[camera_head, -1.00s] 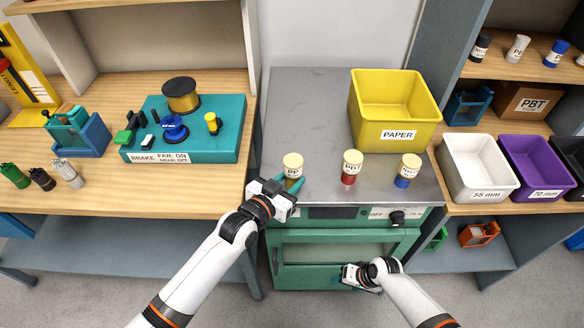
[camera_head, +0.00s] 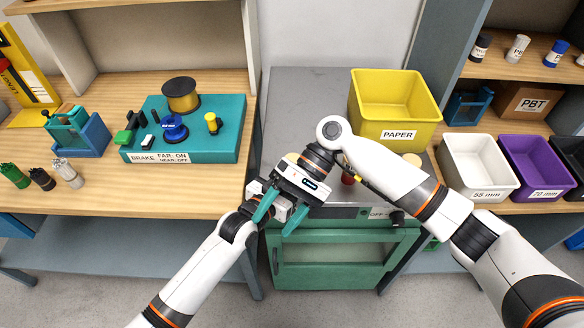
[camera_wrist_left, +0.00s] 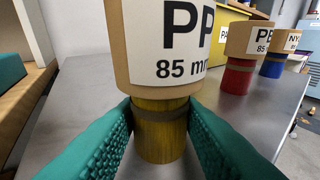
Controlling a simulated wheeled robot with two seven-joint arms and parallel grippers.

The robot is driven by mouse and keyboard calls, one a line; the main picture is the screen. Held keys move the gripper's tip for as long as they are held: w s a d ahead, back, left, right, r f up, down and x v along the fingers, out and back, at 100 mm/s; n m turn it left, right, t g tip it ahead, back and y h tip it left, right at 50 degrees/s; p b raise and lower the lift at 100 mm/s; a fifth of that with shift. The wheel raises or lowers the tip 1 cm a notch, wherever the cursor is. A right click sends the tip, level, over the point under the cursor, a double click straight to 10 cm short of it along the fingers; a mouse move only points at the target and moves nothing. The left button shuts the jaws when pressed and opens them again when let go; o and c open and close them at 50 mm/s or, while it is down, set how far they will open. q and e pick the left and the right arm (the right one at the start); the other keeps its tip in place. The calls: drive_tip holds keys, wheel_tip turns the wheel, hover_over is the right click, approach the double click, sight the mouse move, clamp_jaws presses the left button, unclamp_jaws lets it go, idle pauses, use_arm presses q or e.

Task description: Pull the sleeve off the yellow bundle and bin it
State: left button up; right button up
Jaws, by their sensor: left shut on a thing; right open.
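In the left wrist view, the yellow bundle (camera_wrist_left: 160,142) stands upright on the grey metal top. A tan sleeve (camera_wrist_left: 165,50) with a white "PP 85 mm" label covers its upper part. My left gripper (camera_wrist_left: 160,110) is shut on the yellow bundle just below the sleeve. In the head view, my right gripper (camera_head: 272,226) is open, with its fingers pointing down toward the front left. It hides the yellow bundle and most of the left gripper there. The yellow bin (camera_head: 396,97) labelled PAPER stands at the back right of the metal top.
A red bundle (camera_wrist_left: 240,75) and a blue bundle (camera_wrist_left: 273,65), both sleeved, stand to the right of the yellow one. My right arm crosses over them in the head view. White (camera_head: 478,165) and purple (camera_head: 535,165) bins stand on the right shelf.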

wheel_tip(320, 180, up, 3)
drive_tip(key=w+a+n+t, duration=0.1)
drive_tip(key=w+a+t, duration=0.1)
drive_tip(key=w, duration=0.1)
wheel_tip(320, 180, up, 4)
drive_tip(key=r+n+t+h, duration=0.1)
drive_tip(key=n+t+h, duration=0.1)
drive_tip(key=t+h, duration=0.55)
hover_over(295, 161)
drive_tip(key=shift+s+a+f+t+y, duration=0.15)
drive_tip(key=shift+f+t+y, duration=0.1)
drive_tip(key=shift+t+y, duration=0.35)
drive_tip(key=shift+f, duration=4.4)
drive_tip(key=c, duration=0.8)
